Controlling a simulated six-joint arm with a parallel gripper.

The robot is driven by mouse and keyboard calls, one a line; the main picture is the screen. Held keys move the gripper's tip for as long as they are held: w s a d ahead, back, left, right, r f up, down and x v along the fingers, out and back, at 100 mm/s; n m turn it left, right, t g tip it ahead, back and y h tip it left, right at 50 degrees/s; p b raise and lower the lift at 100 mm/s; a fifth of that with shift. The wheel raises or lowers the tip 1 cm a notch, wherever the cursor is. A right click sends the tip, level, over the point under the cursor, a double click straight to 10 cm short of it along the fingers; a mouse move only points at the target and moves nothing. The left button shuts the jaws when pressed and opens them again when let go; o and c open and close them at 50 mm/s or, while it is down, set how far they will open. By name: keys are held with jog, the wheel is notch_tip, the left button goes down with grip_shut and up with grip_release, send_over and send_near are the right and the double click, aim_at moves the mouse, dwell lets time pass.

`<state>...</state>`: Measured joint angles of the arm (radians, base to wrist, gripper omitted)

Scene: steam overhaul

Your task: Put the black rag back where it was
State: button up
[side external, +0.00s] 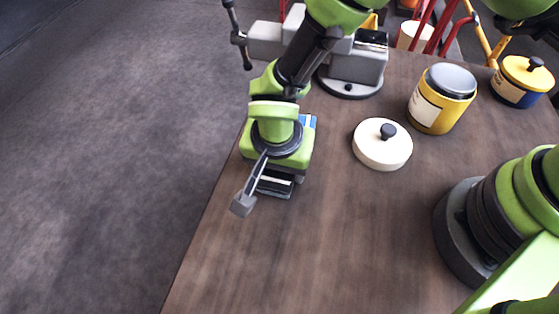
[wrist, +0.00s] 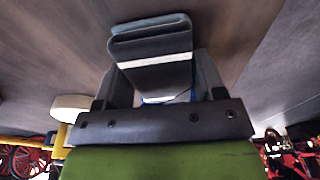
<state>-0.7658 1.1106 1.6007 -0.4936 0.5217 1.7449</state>
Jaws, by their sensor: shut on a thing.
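The black rag (wrist: 152,48) is a folded dark cloth with a pale stripe, between the two fingers of my gripper (wrist: 162,82) in the wrist view. In the side view, the rag (side external: 275,187) shows below my gripper (side external: 279,172), near the left edge of the table. My gripper is shut on it, pointing down. My wrist hides part of the rag there, and I cannot tell whether it touches the table. A blue and white item (side external: 308,122) shows partly behind my gripper.
A cream lid with a black knob (side external: 382,147) lies on the wooden table (side external: 330,240) to the right. Behind stand a yellow jar (side external: 436,105), a blue and yellow pot (side external: 521,85) and a grey vise (side external: 357,65). The front of the table is clear.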

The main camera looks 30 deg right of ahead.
aim_at(277, 174)
jog(key=shift+f, duration=0.15)
jog(key=o, duration=0.9)
jog(key=shift+c, duration=0.2)
notch_tip(277, 174, up, 12)
jog(key=s+a, duration=0.1)
jog(key=shift+s+a, duration=0.15)
